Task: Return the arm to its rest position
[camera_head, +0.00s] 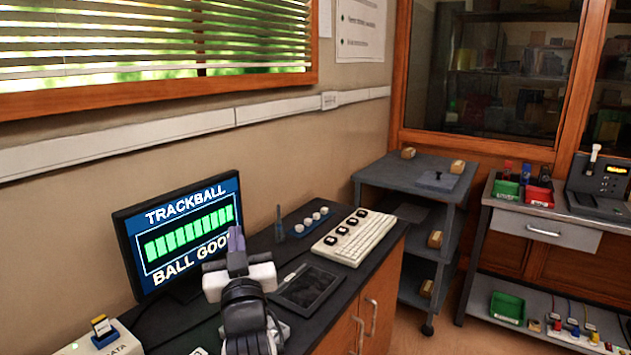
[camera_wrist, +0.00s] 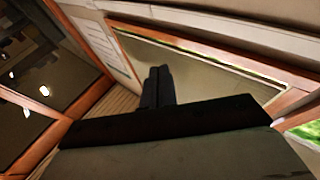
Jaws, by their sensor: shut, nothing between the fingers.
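My gripper (camera_head: 237,240) shows in the head view at the lower middle, in front of the monitor's right edge and over the dark desk. Its dark fingers point up and are together, with nothing between them. In the wrist view the fingers (camera_wrist: 158,87) stand side by side against the wall and window frame, shut and empty. My arm rises from the bottom edge of the head view and hides part of the desk.
The monitor (camera_head: 185,235) reads "TRACKBALL BALL GOOD" and stands close left of my gripper. A grey cart (camera_head: 415,182) stands beyond. Open floor shows at right.

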